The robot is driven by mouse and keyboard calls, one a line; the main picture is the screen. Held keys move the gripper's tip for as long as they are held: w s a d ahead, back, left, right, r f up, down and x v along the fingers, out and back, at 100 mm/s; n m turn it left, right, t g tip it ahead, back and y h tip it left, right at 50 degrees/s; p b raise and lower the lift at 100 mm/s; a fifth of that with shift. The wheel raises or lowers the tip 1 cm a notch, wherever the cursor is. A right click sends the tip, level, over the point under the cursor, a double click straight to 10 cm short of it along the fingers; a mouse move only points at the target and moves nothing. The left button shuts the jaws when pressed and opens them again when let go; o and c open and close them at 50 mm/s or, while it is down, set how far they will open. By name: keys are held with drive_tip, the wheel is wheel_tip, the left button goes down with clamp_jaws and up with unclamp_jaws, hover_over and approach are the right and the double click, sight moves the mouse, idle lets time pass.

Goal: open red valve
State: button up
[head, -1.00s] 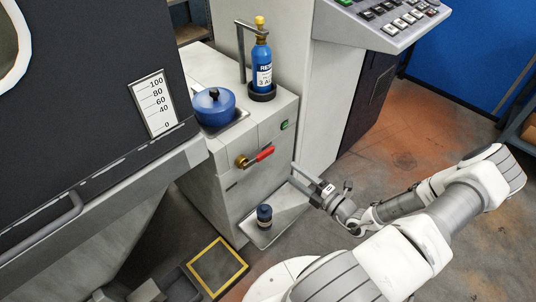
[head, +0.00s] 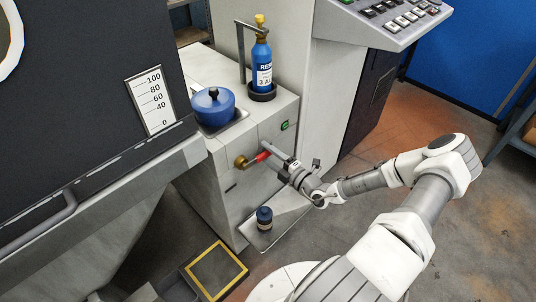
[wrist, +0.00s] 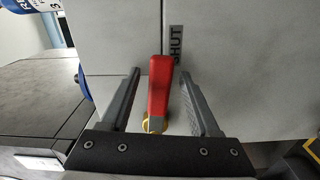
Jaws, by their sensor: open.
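The red valve handle (wrist: 160,88) lies between the two open fingers of my gripper (wrist: 160,95) in the wrist view, with a gap on each side. Its brass body (wrist: 155,125) shows at the lower end of the handle, and a "SHUT" label (wrist: 179,45) is on the panel beside the far end. In the head view the brass valve body (head: 241,162) is on the front of the grey cabinet, and the red handle (head: 262,157) points right, its outer end hidden by my gripper (head: 272,158).
A blue pot (head: 213,107) and a blue gas bottle (head: 262,66) stand on the cabinet top. A small dark blue jar (head: 264,217) stands on a low tray (head: 290,222) below the valve. A green switch (head: 285,125) is on the panel above.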

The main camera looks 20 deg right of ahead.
clamp_jaws()
idle(1.3)
